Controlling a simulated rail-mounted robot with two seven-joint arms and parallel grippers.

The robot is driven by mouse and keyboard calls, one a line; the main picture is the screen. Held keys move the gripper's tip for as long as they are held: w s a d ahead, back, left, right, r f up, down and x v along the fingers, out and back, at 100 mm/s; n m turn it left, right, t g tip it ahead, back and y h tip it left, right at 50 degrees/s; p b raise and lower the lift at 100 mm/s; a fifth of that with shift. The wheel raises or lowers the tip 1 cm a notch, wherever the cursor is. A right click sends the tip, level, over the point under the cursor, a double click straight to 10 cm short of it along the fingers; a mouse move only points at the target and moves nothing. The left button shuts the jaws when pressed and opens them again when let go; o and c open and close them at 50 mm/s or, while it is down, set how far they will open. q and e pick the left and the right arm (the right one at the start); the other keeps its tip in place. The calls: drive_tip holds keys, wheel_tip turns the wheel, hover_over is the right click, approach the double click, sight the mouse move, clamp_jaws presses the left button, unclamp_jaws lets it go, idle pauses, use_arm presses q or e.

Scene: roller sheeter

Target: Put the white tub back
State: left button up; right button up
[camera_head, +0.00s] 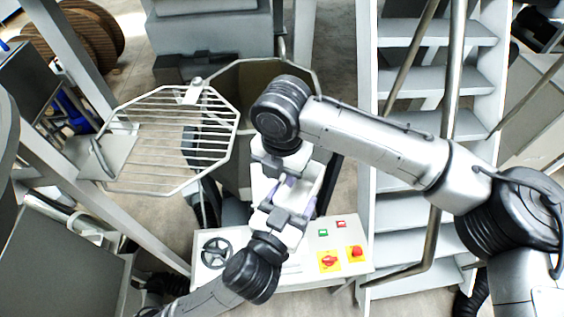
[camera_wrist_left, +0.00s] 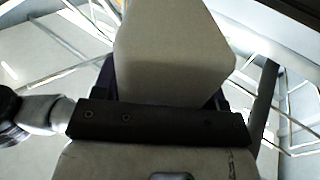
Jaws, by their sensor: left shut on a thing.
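The white tub (camera_head: 312,188) is in the middle of the head view, mostly hidden by my grippers and wrists. My left gripper (camera_head: 290,192) comes up from below and is shut on the tub. In the left wrist view, the tub (camera_wrist_left: 175,50) shows as a pale, flat-sided piece rising from between the jaws. My right gripper (camera_head: 277,168) points down close to the tub's far side. Its fingertips are hidden, and I cannot tell whether it touches the tub.
An octagonal hopper (camera_head: 318,80) stands behind the grippers, with its barred lid (camera_head: 170,140) at left. A control panel (camera_head: 300,275) with handwheel (camera_head: 215,253) and buttons lies in front. Metal stairs (camera_head: 400,120) with a handrail (camera_head: 450,100) stand close on the right.

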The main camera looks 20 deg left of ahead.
drive_tip(key=shift+f, duration=0.1)
drive_tip(key=shift+c, duration=0.2)
clamp_jaws()
drive_tip(key=shift+o, duration=0.2)
unclamp_jaws()
